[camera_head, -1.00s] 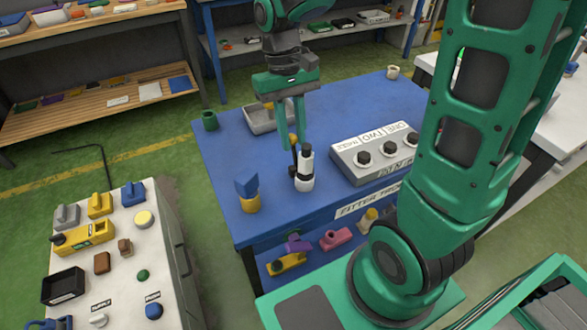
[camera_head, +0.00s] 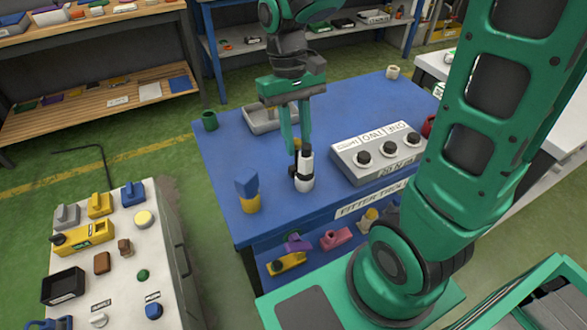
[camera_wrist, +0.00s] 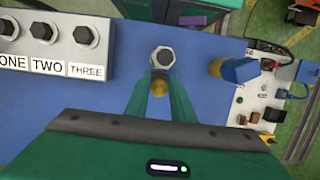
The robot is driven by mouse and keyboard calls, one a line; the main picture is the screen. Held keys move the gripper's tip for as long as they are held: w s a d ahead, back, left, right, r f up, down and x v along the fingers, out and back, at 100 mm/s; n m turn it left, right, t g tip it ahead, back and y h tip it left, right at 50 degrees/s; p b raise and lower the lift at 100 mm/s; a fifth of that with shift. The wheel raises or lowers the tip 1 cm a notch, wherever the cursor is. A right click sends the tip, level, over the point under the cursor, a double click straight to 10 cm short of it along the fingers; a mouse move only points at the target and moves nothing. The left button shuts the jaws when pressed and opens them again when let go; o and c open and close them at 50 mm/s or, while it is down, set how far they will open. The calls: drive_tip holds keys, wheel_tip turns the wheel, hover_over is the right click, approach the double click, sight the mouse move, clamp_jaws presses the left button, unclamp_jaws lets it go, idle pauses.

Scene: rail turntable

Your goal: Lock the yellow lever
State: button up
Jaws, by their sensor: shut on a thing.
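A white upright fixture with a black top (camera_head: 304,177) stands on the blue trolley top; in the wrist view its hex-shaped top (camera_wrist: 162,57) lies just beyond my fingertips. A yellow lever end (camera_head: 297,143) is beside it, and it also shows as a round yellow knob between the fingers in the wrist view (camera_wrist: 158,88). My gripper (camera_head: 296,148) points down, with its green fingers (camera_wrist: 160,77) shut on the yellow lever. The fingers hide part of the lever, so its exact angle is unclear.
A yellow post with a blue top (camera_head: 247,190) stands left of the fixture. A grey box with several black knobs (camera_head: 365,172) stands to the right. A metal tray (camera_head: 258,122) is behind. A green cup (camera_head: 209,120) sits at the far left corner.

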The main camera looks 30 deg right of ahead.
drive_tip(key=shift+s, duration=0.15)
drive_tip(key=shift+s+f, duration=0.1)
drive_tip(key=shift+s, duration=0.7)
drive_tip(key=shift+c, duration=0.2)
drive_tip(key=shift+o, duration=0.2)
drive_tip(key=o, duration=0.7)
drive_tip(key=shift+o, duration=0.2)
drive_tip(key=shift+w+r, duration=0.25)
drive_tip(key=shift+r, duration=0.35)
drive_tip(key=shift+v, duration=2.95)
